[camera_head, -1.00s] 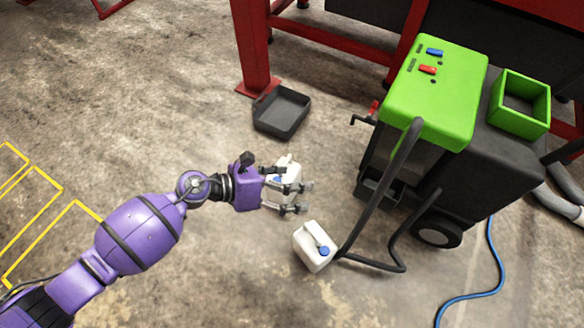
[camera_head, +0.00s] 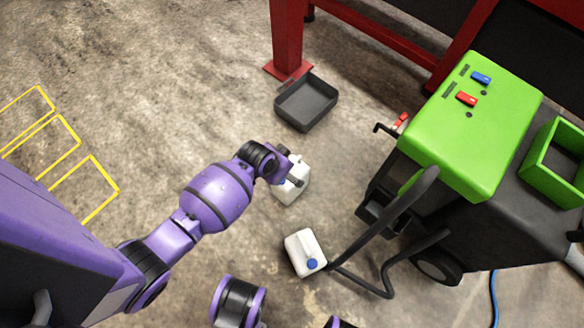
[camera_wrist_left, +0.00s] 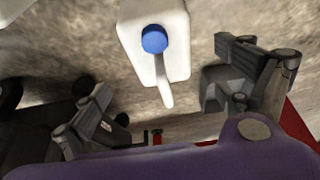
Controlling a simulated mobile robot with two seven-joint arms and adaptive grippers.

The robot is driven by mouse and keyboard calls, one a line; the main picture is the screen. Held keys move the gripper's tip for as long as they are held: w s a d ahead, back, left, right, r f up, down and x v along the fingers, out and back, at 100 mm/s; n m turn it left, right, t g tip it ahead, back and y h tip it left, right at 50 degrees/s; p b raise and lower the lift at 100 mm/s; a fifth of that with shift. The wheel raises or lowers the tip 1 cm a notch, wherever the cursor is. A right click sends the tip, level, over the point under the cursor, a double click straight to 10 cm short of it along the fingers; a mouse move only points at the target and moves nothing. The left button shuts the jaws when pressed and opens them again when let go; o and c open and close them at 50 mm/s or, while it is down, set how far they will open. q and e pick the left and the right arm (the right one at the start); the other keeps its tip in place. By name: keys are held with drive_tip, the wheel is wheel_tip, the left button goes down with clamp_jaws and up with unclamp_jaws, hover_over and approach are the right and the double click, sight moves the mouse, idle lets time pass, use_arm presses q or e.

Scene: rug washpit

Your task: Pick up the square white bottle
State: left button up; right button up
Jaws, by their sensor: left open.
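Two white bottles with blue caps stand on the concrete floor in the head view. The farther bottle (camera_head: 293,190) is partly hidden by my left gripper (camera_head: 292,178), which points down over it. The nearer boxy bottle (camera_head: 303,246) stands clear, with its cap and handle showing. In the left wrist view a white square-sided bottle (camera_wrist_left: 181,40) with a blue cap and a handle lies ahead, between the lines of the open, empty fingers (camera_wrist_left: 165,100). I cannot tell for certain which of the two it is. My right gripper is out of view.
A dark tray (camera_head: 307,101) lies beyond the bottles, by a red post (camera_head: 288,35). A green-topped machine (camera_head: 470,125) with a black handle hose (camera_head: 385,228) stands right, the hose close to the nearer bottle. Open floor lies left, with yellow lines (camera_head: 100,190).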

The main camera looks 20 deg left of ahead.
use_arm(q)
drive_tip(key=b+x, duration=0.4)
drive_tip(key=x, duration=0.2)
drive_tip(key=shift+a+f, duration=0.1)
drive_tip(key=shift+f, duration=0.35)
drive_tip(key=shift+w+f, duration=0.1)
drive_tip(key=shift+f, duration=0.05)
drive_tip(key=c, duration=2.1)
drive_tip(key=shift+w+r, duration=0.15)
drive_tip(key=shift+r, duration=0.1)
drive_tip(key=shift+c, duration=0.3)
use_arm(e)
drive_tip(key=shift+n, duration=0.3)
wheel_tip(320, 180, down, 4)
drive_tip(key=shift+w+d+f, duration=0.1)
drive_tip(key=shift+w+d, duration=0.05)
use_arm(q)
drive_tip(key=shift+r, duration=0.1)
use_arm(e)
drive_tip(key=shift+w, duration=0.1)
